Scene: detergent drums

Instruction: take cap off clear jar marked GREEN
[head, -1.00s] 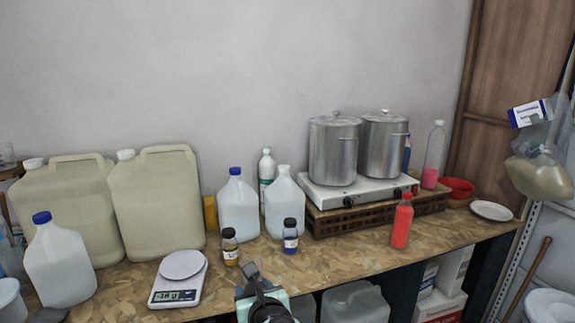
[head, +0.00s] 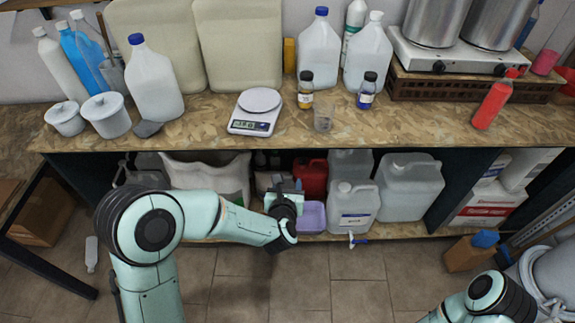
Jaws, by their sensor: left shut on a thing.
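A small clear jar or cup (head: 323,118) stands on the worktop, with no cap visible on it and no readable mark. Behind it to the left is a dark-capped jar with yellow contents (head: 305,92). To its right is a dark-capped jar with blue contents (head: 367,93). I cannot read GREEN on any of them. My left gripper (head: 287,187) is below the worktop's front edge, in front of the lower shelf. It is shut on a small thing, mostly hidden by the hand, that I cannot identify. My right arm shows at lower right; its gripper is outside the picture.
A digital scale (head: 258,105) stands left of the jars. The lower shelf holds a purple basin (head: 313,216) and several containers. The worktop's front strip is mostly clear.

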